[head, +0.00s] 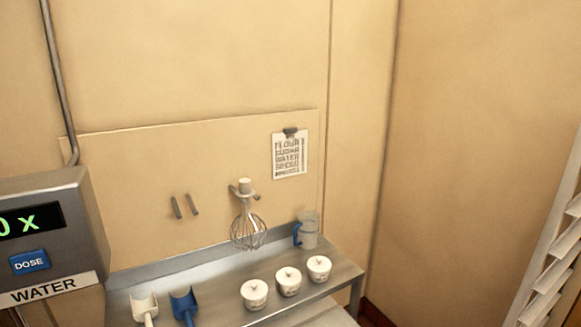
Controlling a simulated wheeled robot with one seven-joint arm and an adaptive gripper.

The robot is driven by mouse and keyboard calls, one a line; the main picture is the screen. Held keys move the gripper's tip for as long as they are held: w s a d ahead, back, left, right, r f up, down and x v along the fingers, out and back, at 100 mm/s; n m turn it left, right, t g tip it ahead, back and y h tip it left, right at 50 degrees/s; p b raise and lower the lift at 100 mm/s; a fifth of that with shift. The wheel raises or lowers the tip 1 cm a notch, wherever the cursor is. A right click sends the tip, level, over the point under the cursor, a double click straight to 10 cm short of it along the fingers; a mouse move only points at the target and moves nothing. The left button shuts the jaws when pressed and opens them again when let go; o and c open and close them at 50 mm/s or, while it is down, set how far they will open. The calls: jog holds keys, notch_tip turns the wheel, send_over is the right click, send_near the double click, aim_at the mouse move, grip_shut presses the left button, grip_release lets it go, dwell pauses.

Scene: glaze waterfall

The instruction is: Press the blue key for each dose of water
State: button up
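The blue key (30,262), marked "DOSE", sits on the front of the grey water unit (82,212) at the left edge of the head view. A dark display (50,217) above the key shows green characters ending in "0 x"; its left part is cut off by the frame. A white label (45,290) below the key reads "WATER". My gripper is not in view.
A metal shelf (210,283) holds a white scoop (145,307), a blue scoop (184,303), three white cups (254,294) and a clear jug with a blue handle (309,232). A whisk (248,228) and a printed sheet (289,155) hang behind. Slatted blinds (556,255) are at right.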

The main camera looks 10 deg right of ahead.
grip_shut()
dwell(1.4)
